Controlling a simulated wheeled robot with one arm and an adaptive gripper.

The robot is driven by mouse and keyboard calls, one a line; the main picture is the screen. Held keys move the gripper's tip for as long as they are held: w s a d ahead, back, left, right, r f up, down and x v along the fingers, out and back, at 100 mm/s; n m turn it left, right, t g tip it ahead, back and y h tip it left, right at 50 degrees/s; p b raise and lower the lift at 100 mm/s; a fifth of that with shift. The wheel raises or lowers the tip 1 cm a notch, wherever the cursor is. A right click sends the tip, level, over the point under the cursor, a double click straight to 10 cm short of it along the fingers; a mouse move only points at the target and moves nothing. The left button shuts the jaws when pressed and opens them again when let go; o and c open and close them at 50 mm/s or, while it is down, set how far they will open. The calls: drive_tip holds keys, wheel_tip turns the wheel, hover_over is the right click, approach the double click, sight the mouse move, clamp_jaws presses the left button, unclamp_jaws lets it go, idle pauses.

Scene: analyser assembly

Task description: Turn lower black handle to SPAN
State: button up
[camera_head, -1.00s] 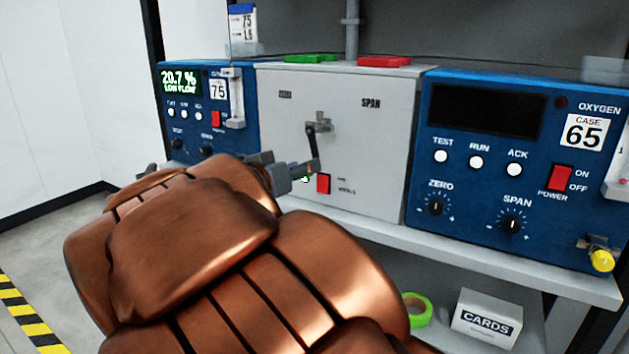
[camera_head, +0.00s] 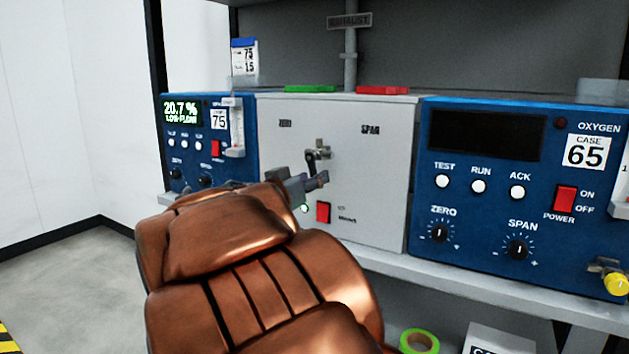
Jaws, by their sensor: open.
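A black handle (camera_head: 311,164) on a metal valve (camera_head: 319,147) sits on the front of the grey box (camera_head: 371,190) in the middle. It hangs roughly straight down. The label SPAN (camera_head: 370,129) is at the upper right of the box face and a smaller label, seemingly ZERO (camera_head: 285,123), at the upper left. My gripper (camera_head: 318,181) is at the lower end of the handle, its fingers pointing right. It partly covers the handle's tip, and I cannot tell whether they touch. My arm hides the box's lower left.
A red switch (camera_head: 323,212) is just below my gripper. Blue analysers stand left (camera_head: 181,145) and right (camera_head: 482,235) of the box. Green (camera_head: 311,89) and red (camera_head: 382,90) blocks lie on top. A tape roll (camera_head: 419,342) is below the shelf.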

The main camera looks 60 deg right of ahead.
drive_tip(key=shift+d, duration=0.85)
drive_tip(key=shift+c, duration=0.2)
clamp_jaws()
